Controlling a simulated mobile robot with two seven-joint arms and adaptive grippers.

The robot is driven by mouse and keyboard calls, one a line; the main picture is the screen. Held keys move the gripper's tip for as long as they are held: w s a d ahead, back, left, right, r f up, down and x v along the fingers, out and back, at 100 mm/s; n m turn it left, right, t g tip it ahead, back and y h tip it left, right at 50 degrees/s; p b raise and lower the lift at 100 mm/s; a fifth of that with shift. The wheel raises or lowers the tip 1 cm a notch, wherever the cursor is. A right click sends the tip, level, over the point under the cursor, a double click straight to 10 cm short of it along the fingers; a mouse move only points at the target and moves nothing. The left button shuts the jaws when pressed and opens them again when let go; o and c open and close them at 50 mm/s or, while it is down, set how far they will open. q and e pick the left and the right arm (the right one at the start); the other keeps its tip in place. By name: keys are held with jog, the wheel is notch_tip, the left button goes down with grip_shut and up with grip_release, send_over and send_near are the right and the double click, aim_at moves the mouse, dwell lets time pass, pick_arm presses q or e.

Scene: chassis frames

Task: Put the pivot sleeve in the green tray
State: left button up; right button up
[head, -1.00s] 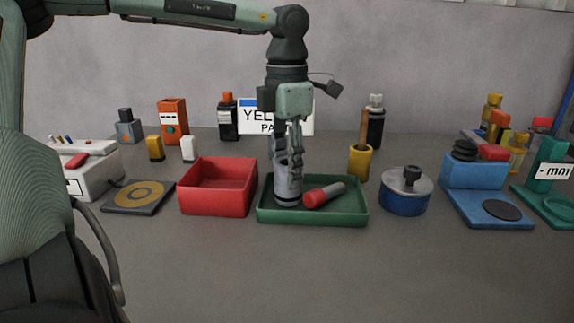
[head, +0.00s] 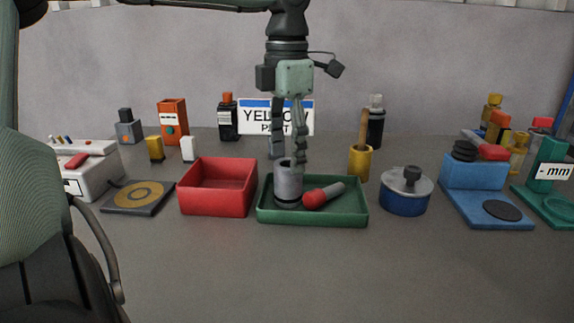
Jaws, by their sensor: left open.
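A grey hollow cylinder, which looks like the pivot sleeve (head: 289,188), stands upright in the left part of the green tray (head: 312,215). A red-ended grey piece (head: 322,196) lies to its right in the same tray. My left gripper (head: 287,163) is open and empty, pointing down over the sleeve, with its fingertips around the height of the sleeve's top. I cannot tell whether a fingertip still touches the sleeve. My right gripper is not in view.
A red bin (head: 218,188) stands just left of the tray. A blue pot with a lid (head: 406,192) and a yellow cup (head: 360,164) stand to its right. A sign (head: 275,117) and bottles are behind. The front of the bench is clear.

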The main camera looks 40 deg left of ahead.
pick_arm(q)
notch_tip(320, 180, up, 9)
jog(key=shift+f, duration=0.2)
dwell(0.6)
